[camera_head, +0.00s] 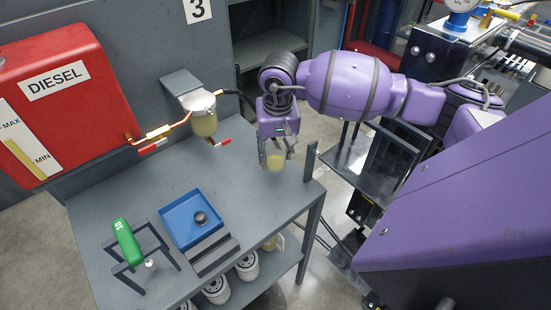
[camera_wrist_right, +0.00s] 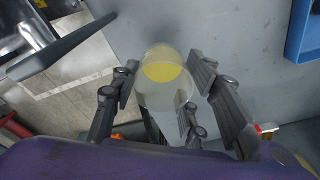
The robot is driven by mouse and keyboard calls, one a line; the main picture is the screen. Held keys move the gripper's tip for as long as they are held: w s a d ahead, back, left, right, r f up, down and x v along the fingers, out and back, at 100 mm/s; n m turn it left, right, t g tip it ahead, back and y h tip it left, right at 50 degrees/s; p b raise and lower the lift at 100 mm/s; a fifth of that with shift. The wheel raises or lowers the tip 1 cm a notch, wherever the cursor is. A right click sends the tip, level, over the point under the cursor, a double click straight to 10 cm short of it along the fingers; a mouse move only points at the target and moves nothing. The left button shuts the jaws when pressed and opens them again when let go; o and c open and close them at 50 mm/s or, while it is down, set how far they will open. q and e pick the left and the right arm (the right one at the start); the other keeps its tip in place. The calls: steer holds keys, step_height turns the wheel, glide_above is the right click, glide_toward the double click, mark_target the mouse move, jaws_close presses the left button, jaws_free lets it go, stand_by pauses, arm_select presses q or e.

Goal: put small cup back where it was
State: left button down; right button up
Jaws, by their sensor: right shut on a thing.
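A small clear cup (camera_head: 275,161) with yellow liquid is between the fingers of my right gripper (camera_head: 275,150), near the right edge of the grey workbench. In the right wrist view the cup (camera_wrist_right: 163,72) shows with yellow liquid inside, and the fingers of my right gripper (camera_wrist_right: 162,100) lie on both sides of it. The gripper is shut on the cup. I cannot tell whether the cup's base touches the bench top. My left gripper is not in view.
The grey bench (camera_head: 150,195) holds a blue tray (camera_head: 165,212) with a dark round part, and a green handle (camera_head: 127,242) on a stand. A filter bowl (camera_head: 204,118) with red-handled valves hangs behind. White filters (camera_head: 215,290) sit on the lower shelf. The bench middle is clear.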

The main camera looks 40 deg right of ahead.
mark_target(275, 160)
steer(key=shift+w+f, duration=0.3)
steer(key=shift+f, duration=0.1)
steer(key=shift+d+f, duration=0.1)
steer(key=shift+f, duration=1.45)
steer(key=shift+f, duration=0.2)
steer(key=o, duration=0.9)
steer(key=shift+w+r, duration=0.1)
steer(key=shift+r, duration=0.55)
steer(key=r, duration=0.3)
steer(key=s+r, duration=0.1)
steer(key=r, duration=0.7)
steer(key=shift+s+a, duration=0.15)
steer(key=shift+a, duration=0.1)
